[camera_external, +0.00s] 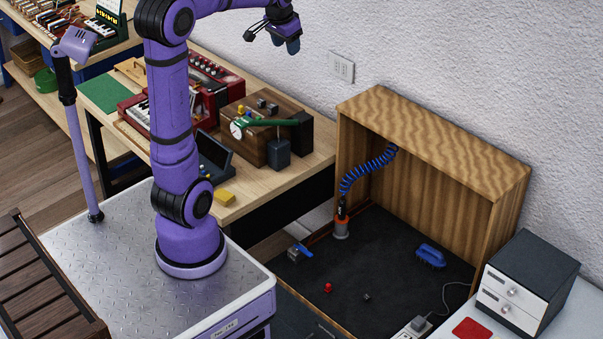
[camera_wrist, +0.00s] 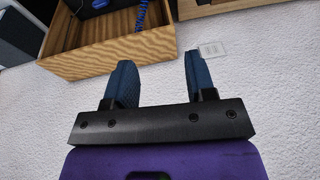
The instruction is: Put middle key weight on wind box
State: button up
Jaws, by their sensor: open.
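My gripper (camera_external: 285,42) is high above the bench, in front of the white wall. In the wrist view my gripper (camera_wrist: 158,62) has its two blue fingers apart with nothing between them. A brown wooden box with a round dial, which looks like the wind box (camera_external: 246,147), stands on the bench below and left of the gripper. Small grey pieces that may be key weights (camera_external: 262,103) sit on its top, at the back. I cannot tell which one is the middle key weight. Neither the weights nor this box shows in the wrist view.
A red accordion (camera_external: 213,82) and a dark open case (camera_external: 214,152) are nearby. A yellow block (camera_external: 225,198) lies at the bench edge. An open wooden cabinet (camera_external: 432,132) stands right.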

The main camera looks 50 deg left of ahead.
jog(key=s+d+f+t, duration=0.1)
jog(key=s+d, duration=0.5)
jog(key=s, duration=0.6)
jog(key=s+d+f+t, duration=0.1)
jog(key=s+d, duration=0.5)
jog(key=s, duration=0.6)
jog(key=shift+s+f+h, duration=0.4)
jog(key=shift+f, duration=0.45)
